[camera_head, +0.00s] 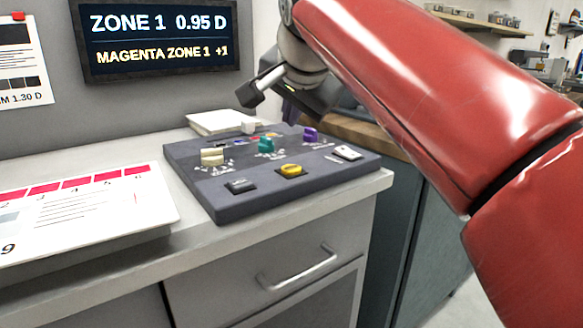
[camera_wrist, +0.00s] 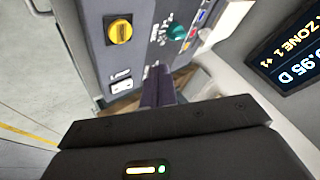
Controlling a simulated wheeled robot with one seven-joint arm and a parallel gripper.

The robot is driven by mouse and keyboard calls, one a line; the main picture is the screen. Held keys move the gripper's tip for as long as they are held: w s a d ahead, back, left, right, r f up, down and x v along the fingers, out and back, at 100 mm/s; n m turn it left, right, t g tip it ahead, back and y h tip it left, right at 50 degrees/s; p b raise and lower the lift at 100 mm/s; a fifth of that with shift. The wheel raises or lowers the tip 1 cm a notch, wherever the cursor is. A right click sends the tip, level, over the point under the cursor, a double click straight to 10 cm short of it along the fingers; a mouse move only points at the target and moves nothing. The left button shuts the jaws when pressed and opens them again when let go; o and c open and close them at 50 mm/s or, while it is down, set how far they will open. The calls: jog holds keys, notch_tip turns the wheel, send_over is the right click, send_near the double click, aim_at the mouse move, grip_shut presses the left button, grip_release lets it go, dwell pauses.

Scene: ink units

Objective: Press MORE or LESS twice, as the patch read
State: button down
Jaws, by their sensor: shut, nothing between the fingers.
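The dark control panel (camera_head: 230,195) lies on the counter. In the head view it carries a yellow knob or button (camera_head: 291,170), a dark button (camera_head: 240,186) at front left and a white button (camera_head: 347,152) at right. The white button (camera_wrist: 122,86) and the yellow one (camera_wrist: 119,31) also show in the wrist view. The wall display (camera_head: 155,38) reads ZONE 1 0.95 D and MAGENTA ZONE 1 +1. My gripper (camera_head: 290,112) is shut and empty above the panel's back part; its fingers (camera_wrist: 160,75) point over the panel.
Cream (camera_head: 212,156), teal (camera_head: 265,145) and purple (camera_head: 310,134) knobs stand on the panel. A white chart sheet (camera_head: 90,215) with magenta patches lies to its left. A wall sheet (camera_head: 22,65) ends in M 1.30 D. The counter's right edge is close to the panel.

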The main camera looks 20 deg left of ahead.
aim_at(292, 170)
jog(key=shift+f+b, duration=2)
jog(key=shift+f, duration=1.05)
jog(key=shift+f+b, duration=0.3)
jog(key=shift+f, duration=0.1)
jog(key=shift+f+b, duration=0.35)
jog(key=shift+f, duration=0.15)
dwell(0.3)
jog(key=shift+r, duration=0.1)
jog(key=shift+r+p, duration=0.8)
jog(key=shift+p, duration=0.1)
notch_tip(292, 170, up, 3)
jog(key=p, duration=0.2)
jog(key=shift+p, duration=0.4)
jog(key=shift+r+p, duration=0.35)
jog(key=shift+r, duration=0.7)
